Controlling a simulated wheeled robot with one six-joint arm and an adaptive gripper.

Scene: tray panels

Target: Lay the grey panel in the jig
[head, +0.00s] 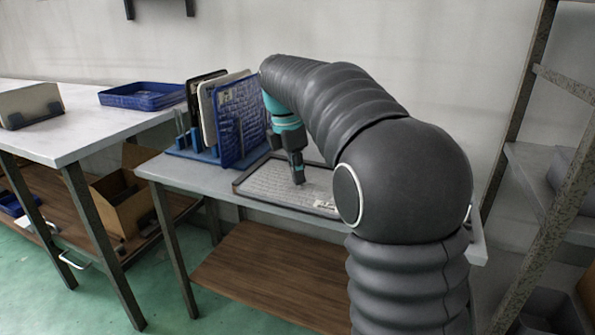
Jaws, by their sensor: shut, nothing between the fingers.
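A light grey, finely gridded panel (268,184) lies flat on the near table, within a low dark frame (238,187) that looks like the jig. My arm hides its right part, so I cannot tell whether it sits flush all round. A small pale label or part (324,204) shows on its front right. My gripper (299,182) points down over the panel's middle, shut and empty. Its tips are at or just above the surface; I cannot tell whether they touch.
A blue rack (190,154) left of the frame holds upright panels: black, cream (207,115) and blue mesh (240,120). A blue tray (142,95) lies on the left table (60,140). A metal shelf (535,150) stands at right.

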